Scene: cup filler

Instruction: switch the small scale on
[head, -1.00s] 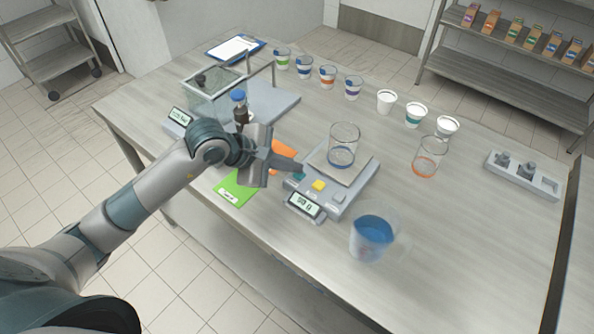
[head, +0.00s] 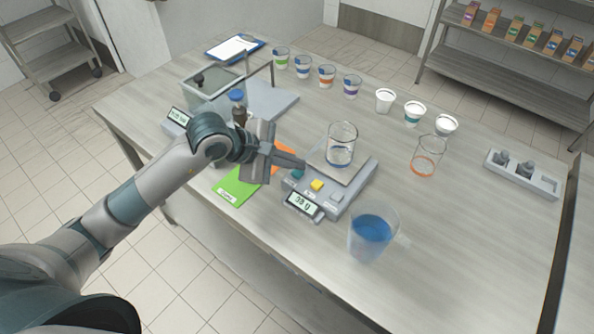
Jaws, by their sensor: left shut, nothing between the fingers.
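A grey scale (head: 338,199) stands near the table's front edge, with a teal button (head: 297,174), a yellow button (head: 317,185) and a grey button on its front panel. Its display (head: 303,204) is lit and shows digits that are too small to read surely. A glass beaker (head: 341,146) with a blue band low on it stands on its plate. My left gripper (head: 301,164) is shut and empty, its tips right by the teal button; I cannot tell whether they touch it. A second scale with a glass enclosure (head: 214,88) and a lit display (head: 179,117) stands behind my arm. My right gripper is out of view.
A jug of blue liquid (head: 372,232) stands right of the front scale. An orange-banded beaker (head: 428,156) and a row of cups (head: 384,100) stand farther back. Green (head: 236,188) and orange cards lie beside my gripper. A dark-capped bottle (head: 238,105) is behind it. A weight holder (head: 522,174) lies at right.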

